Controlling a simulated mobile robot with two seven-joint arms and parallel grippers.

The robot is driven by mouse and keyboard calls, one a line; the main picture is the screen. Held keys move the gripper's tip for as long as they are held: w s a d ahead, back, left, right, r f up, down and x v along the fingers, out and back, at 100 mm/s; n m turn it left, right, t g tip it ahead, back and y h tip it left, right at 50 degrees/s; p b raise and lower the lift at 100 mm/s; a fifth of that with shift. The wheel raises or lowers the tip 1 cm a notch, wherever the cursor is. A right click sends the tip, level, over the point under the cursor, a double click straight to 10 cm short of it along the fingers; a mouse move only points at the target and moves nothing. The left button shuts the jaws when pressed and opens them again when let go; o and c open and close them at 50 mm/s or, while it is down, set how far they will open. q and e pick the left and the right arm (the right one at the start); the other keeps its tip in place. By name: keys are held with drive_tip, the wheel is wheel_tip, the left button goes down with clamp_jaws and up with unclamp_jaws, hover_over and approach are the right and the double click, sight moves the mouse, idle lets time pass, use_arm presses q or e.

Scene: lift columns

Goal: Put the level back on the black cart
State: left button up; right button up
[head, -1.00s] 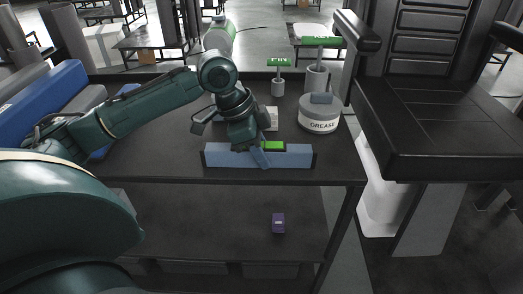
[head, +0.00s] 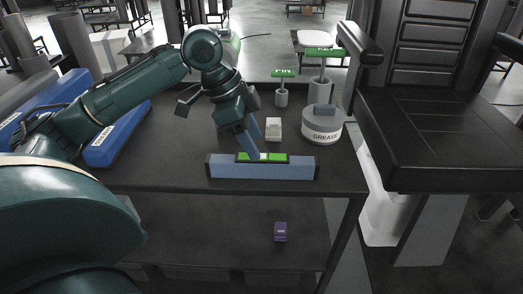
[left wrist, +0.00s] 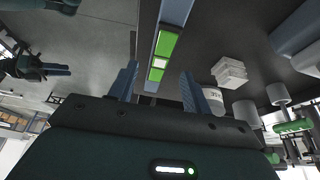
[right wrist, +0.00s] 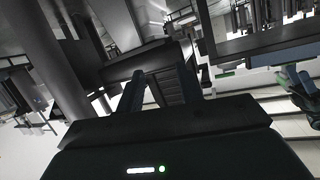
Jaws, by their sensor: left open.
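The level (head: 300,170) is a blue bar with green-and-white windows. It lies along the front edge of the black cart's top (head: 170,160). My left gripper (head: 254,146) is open just above and behind the level, and its near finger overlaps the green window in the head view. In the left wrist view the level (left wrist: 166,44) runs ahead of the spread fingers (left wrist: 160,70), with nothing gripped between them. My right gripper (right wrist: 162,78) shows only in its wrist view; its fingers are apart and empty.
A grease tin (head: 322,128), a small white box (head: 273,129) and green-topped cylinders (head: 282,98) stand behind the level. Long blue pieces (head: 120,130) lie at the left. A purple box (head: 280,231) sits on the lower shelf. A black padded seat (head: 440,140) is right of the cart.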

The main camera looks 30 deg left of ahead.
use_arm(q)
drive_tip(key=v, duration=0.4)
drive_tip(key=shift+r+p, duration=0.15)
drive_tip(key=shift+p, duration=0.2)
drive_tip(key=shift+s+a+r, duration=0.1)
drive_tip(key=shift+a+r, duration=0.1)
drive_tip(key=shift+r, duration=0.1)
use_arm(e)
drive_tip(key=shift+w+a+f, duration=0.2)
drive_tip(key=shift+w+a, duration=0.1)
drive_tip(key=shift+w, duration=0.1)
drive_tip(key=shift+r, duration=0.15)
